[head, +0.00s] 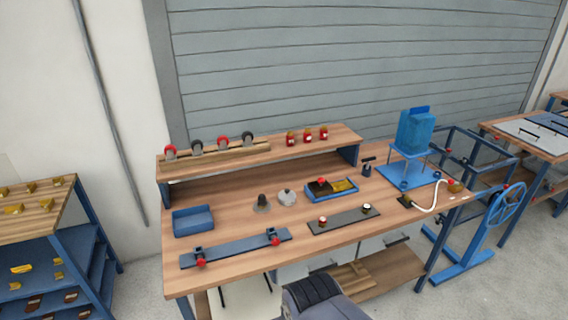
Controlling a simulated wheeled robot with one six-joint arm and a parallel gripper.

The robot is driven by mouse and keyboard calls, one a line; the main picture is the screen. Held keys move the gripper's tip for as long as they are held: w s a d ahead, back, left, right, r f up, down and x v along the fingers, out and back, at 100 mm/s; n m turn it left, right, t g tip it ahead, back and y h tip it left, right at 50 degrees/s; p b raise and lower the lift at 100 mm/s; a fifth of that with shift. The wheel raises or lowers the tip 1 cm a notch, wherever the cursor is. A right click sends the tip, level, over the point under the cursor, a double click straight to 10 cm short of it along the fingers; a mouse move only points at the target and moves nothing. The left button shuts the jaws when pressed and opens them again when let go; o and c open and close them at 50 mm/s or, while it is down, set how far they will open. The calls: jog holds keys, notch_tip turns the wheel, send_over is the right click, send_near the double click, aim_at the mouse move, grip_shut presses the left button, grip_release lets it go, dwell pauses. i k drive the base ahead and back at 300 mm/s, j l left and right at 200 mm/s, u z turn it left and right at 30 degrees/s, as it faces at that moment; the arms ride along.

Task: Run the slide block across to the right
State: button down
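The likely slide block is a dark block with a red knob (322,184), near the middle of the bench. It sits toward the left of a shallow blue tray-like base (335,198), with a yellow-brown surface (343,186) showing to its right. Its fit in the base is too small to make out. My gripper is not in view, and nothing is seen touching the block.
A blue machine (414,130) stands at right. A raised shelf (260,155) runs behind.

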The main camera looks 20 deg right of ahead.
aim_at(321, 187)
jog(key=i+l, duration=0.3)
jog(key=l, duration=0.15)
jog(key=i+l+z, duration=0.1)
jog(key=i+l, duration=0.25)
jog(key=l, duration=0.15)
jog(key=i+l, duration=0.3)
jog(key=l, duration=0.15)
